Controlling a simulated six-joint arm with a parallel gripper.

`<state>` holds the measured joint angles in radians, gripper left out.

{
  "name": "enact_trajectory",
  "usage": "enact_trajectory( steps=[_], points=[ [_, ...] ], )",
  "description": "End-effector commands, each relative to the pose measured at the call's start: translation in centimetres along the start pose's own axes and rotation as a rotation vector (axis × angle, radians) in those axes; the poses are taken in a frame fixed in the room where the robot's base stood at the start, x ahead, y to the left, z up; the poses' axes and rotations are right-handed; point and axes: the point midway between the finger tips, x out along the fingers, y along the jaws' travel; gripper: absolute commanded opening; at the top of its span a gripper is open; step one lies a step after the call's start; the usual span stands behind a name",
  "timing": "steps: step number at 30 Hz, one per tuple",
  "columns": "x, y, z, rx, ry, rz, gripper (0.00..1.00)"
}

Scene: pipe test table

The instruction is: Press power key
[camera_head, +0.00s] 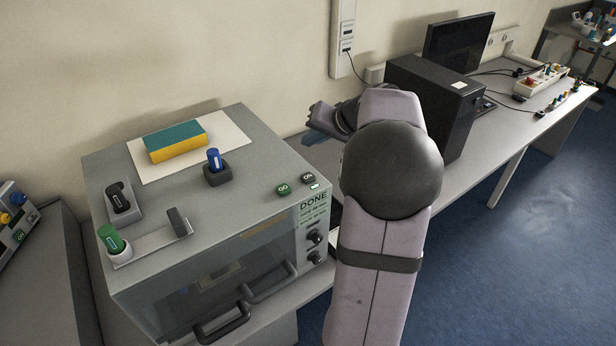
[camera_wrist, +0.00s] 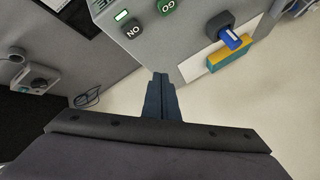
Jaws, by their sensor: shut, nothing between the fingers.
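The black round power key (camera_head: 308,178), which reads ON in the wrist view (camera_wrist: 133,30), sits on the top front right corner of a grey machine (camera_head: 250,130). A lit green-white indicator (camera_head: 315,186) is beside it. A green GO key (camera_head: 283,190) sits to its left; it also shows in the wrist view (camera_wrist: 167,7). My gripper (camera_wrist: 160,76) is shut and empty, its fingertips apart from the ON key in the wrist view. In the head view my arm hides part of the gripper (camera_head: 314,122), which is behind and right of the machine top.
A blue-handled plug (camera_head: 214,160) in a dark socket and a teal-yellow block (camera_head: 176,142) on a white sheet stand on the machine. A green knob (camera_head: 111,239) is at its left. A black computer tower (camera_head: 445,110) and monitor (camera_head: 459,42) stand behind my arm.

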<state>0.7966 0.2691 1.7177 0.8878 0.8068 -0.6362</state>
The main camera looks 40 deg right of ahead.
Motion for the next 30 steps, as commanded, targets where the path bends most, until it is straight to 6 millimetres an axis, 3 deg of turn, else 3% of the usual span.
enact_trajectory(
  steps=[8, 22, 30],
  points=[
    [1.2, 0.9, 0.9, 0.003, -0.002, 0.000, 0.00],
    [5.1, 3.7, 3.7, 0.001, 0.000, 0.000, 0.00],
    [6.1, 4.4, 4.4, 0.001, 0.000, 0.000, 0.00]
  ],
)
